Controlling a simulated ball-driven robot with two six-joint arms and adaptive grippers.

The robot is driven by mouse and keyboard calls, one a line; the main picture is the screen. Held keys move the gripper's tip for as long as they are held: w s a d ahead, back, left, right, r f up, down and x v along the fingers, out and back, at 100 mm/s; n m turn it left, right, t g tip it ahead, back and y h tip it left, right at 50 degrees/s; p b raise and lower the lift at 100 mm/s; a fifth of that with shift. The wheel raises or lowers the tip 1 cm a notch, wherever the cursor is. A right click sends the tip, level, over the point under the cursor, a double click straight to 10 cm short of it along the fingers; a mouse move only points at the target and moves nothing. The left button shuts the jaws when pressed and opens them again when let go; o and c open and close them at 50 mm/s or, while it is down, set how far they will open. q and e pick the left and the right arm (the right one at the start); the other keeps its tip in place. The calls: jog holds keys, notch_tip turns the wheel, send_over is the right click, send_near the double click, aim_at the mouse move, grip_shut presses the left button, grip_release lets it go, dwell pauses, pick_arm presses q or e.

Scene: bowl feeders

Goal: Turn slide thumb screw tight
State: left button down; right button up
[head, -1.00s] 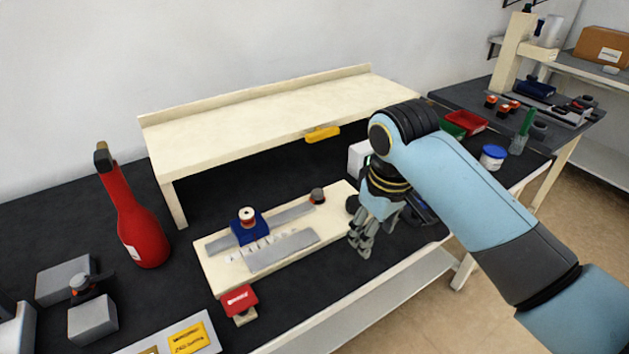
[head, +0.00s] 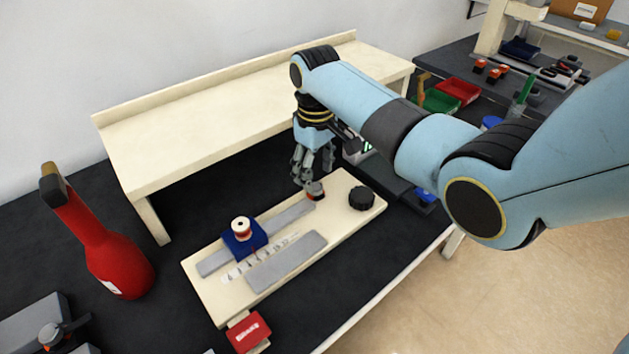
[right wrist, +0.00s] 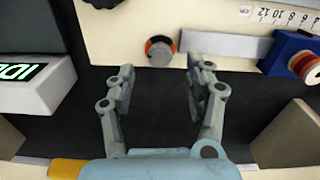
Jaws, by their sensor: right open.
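A cream board (head: 205,291) lies on the dark bench, with a grey rail, a scale and a blue slide block (head: 238,244). A white and red knob (head: 241,227) stands on the slide. A small grey knob with an orange ring (head: 316,190) stands at the rail's right end; I cannot tell which knob is the thumb screw. My right gripper (head: 307,176) is open and empty, pointing down behind the small knob. In the right wrist view the small knob (right wrist: 160,51) lies just past my open fingertips (right wrist: 161,76), apart from them. The slide (right wrist: 284,48) is at that view's right edge. My left gripper is not in view.
A black round knob (head: 361,198) sits at the board's right end. A cream shelf (head: 240,100) stands behind. A box with a green display (right wrist: 35,85) is close beside my right gripper. A red bottle (head: 118,262) stands left; a red tag (head: 248,331) is in front.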

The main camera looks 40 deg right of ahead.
aim_at(316, 187)
notch_tip(316, 187, down, 4)
jog(key=shift+r, duration=0.15)
jog(key=shift+s, duration=0.1)
jog(key=shift+c, duration=2.3)
jog(key=c, duration=0.4)
grip_shut()
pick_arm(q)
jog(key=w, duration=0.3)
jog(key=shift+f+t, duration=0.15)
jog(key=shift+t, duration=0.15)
